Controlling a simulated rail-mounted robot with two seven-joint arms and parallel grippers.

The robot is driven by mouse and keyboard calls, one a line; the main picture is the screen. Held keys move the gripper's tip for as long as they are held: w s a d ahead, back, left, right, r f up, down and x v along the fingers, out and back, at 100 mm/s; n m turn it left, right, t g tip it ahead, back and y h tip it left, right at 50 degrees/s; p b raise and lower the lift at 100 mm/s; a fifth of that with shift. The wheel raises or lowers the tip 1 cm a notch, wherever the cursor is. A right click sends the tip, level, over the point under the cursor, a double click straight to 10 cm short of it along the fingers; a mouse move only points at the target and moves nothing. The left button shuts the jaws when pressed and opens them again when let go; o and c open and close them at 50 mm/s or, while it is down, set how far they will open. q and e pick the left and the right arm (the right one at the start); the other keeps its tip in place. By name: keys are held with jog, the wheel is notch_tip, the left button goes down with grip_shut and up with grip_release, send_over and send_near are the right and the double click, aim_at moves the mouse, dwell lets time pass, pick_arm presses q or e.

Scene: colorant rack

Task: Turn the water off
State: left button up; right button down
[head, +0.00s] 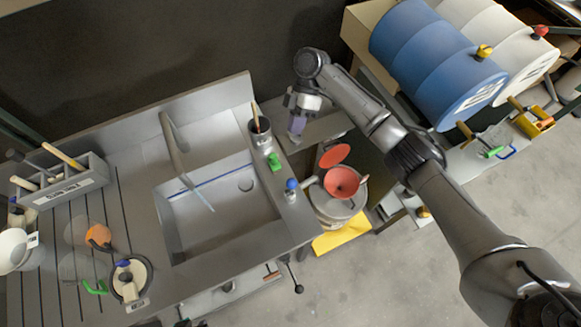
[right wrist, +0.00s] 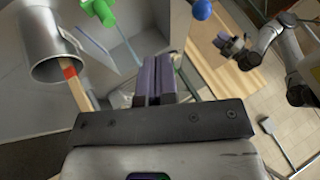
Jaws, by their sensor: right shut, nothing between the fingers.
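A grey curved faucet (head: 173,145) reaches over the steel sink basin (head: 215,225). A thin pale streak (head: 203,199) below its spout looks like running water. On the sink's right rim are a green-handled piece (head: 276,162) and a blue knob (head: 291,184). The right wrist view also shows the green piece (right wrist: 98,10) and the blue knob (right wrist: 201,10). My right gripper (head: 296,127) is shut and empty, behind and right of the rim, apart from both. What looks like my left gripper (right wrist: 224,43) shows small in the right wrist view; its jaw state is unclear.
A metal cup (head: 260,138) with a wooden-handled tool stands close to my right gripper. A red funnel (head: 341,182) sits right of the sink. Blue and white drums (head: 425,50) lie at the upper right. A grey tool caddy (head: 70,188) stands left.

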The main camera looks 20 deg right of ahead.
aim_at(290, 186)
jog(key=s+a+f+p, duration=0.3)
jog(key=s+a+f, duration=0.2)
jog(key=s+f, duration=0.2)
jog(key=shift+s+p, duration=0.35)
jog(key=shift+s, duration=0.25)
jog(key=shift+a, duration=0.1)
